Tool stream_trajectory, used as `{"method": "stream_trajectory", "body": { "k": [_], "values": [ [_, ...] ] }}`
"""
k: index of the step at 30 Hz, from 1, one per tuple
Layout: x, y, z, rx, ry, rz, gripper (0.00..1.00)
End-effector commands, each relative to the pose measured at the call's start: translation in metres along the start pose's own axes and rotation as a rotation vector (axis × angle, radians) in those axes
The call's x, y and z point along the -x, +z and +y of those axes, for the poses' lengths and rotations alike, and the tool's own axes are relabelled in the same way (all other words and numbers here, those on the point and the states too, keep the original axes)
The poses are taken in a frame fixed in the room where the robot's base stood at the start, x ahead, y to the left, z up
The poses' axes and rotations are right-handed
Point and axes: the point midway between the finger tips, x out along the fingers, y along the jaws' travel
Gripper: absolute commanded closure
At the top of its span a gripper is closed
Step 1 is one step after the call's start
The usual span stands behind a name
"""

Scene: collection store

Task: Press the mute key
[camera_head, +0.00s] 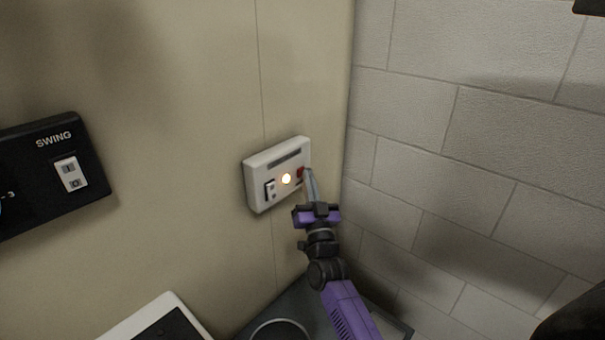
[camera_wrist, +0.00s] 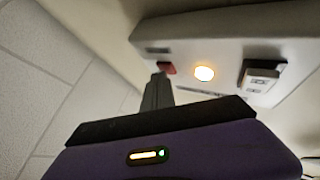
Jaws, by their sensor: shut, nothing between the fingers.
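A white wall box (camera_head: 253,187) is fixed to the beige wall. It carries a dark slot, a lit amber lamp (camera_head: 286,179), a small rocker switch (camera_head: 270,190) at left and a red key (camera_head: 300,172) at right. No readable label shows which one is mute. My gripper (camera_head: 308,172) is shut and empty, its fingertips at the red key, partly covering it. In the wrist view, the fingertips (camera_wrist: 160,78) end just at the red key (camera_wrist: 167,68); I cannot tell whether they touch it. The lamp (camera_wrist: 204,73) and rocker (camera_wrist: 262,77) are clear.
A black panel marked SWING (camera_head: 60,165) with a white rocker is on the wall at left. A grey block wall (camera_head: 450,150) stands close at right. A white-edged dark object (camera_head: 165,315) and a dark grey surface (camera_head: 300,310) lie below.

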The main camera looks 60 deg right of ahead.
Motion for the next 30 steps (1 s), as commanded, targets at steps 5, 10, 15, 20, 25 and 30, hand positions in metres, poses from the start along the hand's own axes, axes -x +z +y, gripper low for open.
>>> {"method": "stream_trajectory", "body": {
  "k": [5, 10, 15, 20, 25, 30],
  "values": [
    [-0.001, 0.001, -0.001, 0.0, 0.0, 0.0, 1.0],
    [-0.001, 0.001, -0.001, 0.0, 0.0, 0.0, 1.0],
    [0.0, 0.0, 0.0, 0.0, 0.0, 0.0, 1.0],
    [0.005, -0.004, 0.004, 0.0, 0.0, 0.0, 1.0],
    [0.011, -0.007, 0.007, 0.0, 0.0, 0.0, 1.0],
    [0.011, -0.009, 0.008, -0.001, 0.0, 0.0, 1.0]
  ]
}}
